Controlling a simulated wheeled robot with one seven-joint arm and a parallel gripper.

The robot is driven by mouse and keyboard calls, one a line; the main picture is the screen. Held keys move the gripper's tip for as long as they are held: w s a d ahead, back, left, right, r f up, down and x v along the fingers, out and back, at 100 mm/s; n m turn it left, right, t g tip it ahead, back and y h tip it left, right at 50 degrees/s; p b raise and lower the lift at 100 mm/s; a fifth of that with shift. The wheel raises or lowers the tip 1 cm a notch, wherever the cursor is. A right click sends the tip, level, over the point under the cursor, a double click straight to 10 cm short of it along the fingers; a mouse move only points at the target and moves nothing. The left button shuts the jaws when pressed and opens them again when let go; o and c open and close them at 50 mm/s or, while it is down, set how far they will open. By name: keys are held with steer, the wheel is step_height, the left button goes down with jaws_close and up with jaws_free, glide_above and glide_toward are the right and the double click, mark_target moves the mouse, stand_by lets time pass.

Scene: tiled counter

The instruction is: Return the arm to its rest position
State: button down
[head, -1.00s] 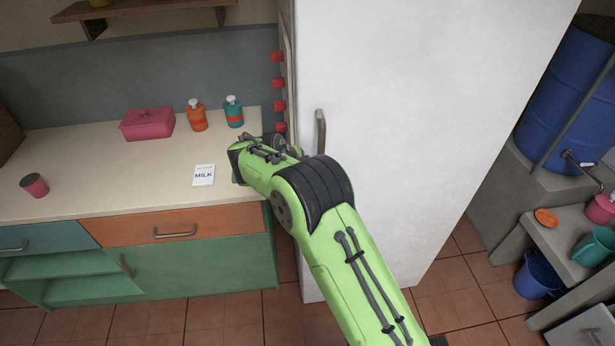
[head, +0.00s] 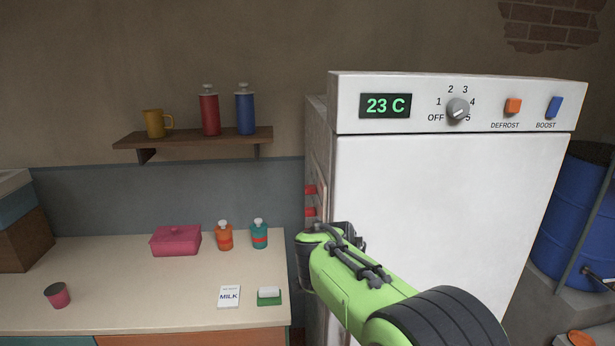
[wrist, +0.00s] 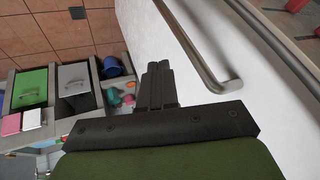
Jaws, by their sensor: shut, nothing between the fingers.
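My green arm (head: 345,283) reaches up from the lower right in the head view, in front of the white fridge. My gripper (wrist: 158,72) shows in the wrist view with its dark fingers together and nothing between them. In the head view the fingertips cannot be made out at the arm's far end. In the wrist view a grey bar handle (wrist: 196,52) on the white door lies just right of the fingers, apart from them in the picture.
The white fridge (head: 430,200) stands close behind the arm. The counter (head: 130,290) at left holds a pink box (head: 176,240), two bottles, a milk card (head: 229,296), a green-and-white item (head: 269,296) and a cup (head: 57,295). A blue barrel (head: 575,220) stands at right.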

steer(key=s+d+r+n+y, duration=0.1)
steer(key=s+d+r+n, duration=0.4)
steer(key=s, duration=0.5)
steer(key=s+f+n+y, duration=0.2)
steer(key=s+n, duration=0.6)
steer(key=s, duration=1.3)
steer(key=shift+s+f+y, duration=0.25)
steer(key=shift+f+y, duration=0.05)
steer(key=shift+d, duration=0.1)
